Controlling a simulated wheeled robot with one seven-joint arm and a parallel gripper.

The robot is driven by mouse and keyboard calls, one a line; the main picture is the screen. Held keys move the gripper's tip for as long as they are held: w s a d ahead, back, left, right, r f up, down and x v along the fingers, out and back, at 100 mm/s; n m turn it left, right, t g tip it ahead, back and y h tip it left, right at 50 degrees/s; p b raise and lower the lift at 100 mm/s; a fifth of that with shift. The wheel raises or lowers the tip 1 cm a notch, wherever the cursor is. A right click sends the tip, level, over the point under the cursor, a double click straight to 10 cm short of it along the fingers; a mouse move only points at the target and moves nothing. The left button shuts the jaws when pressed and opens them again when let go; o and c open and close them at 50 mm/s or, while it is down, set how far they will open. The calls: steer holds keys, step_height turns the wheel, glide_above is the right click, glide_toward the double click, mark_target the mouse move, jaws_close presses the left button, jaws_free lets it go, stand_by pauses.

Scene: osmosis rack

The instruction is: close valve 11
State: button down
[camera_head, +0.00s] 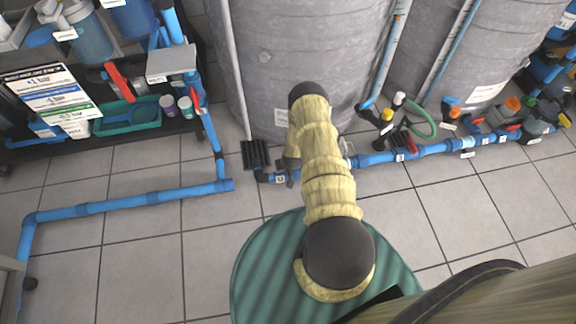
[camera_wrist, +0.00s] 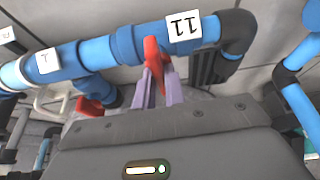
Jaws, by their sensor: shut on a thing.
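The label 11 (camera_wrist: 185,27) appears upside down on a blue pipe in the wrist view. Just left of it, the red valve handle (camera_wrist: 152,52) points from the pipe toward the camera, looking roughly crosswise to the pipe. My gripper (camera_wrist: 160,80) has its two purple fingers on either side of this red handle, shut on it. In the head view the small label (camera_head: 280,179) sits on the pipe near a black elbow. My arm covers most of that spot there, so the handle and fingertips are hidden.
A second label (camera_wrist: 48,60) and another red handle (camera_wrist: 95,108) are to the left in the wrist view. Large grey tanks (camera_head: 300,60) stand behind the pipe. A blue floor pipe (camera_head: 130,203) runs at left. Tiled floor lies open in front.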

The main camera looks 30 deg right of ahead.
steer(key=shift+w, duration=0.1)
stand_by(0.4)
steer(key=c, duration=1.5)
jaws_free()
steer(key=shift+o, duration=0.2)
steer(key=p+v, duration=0.7)
steer(key=v, duration=1)
steer(key=shift+r, duration=0.2)
steer(key=shift+a, duration=0.1)
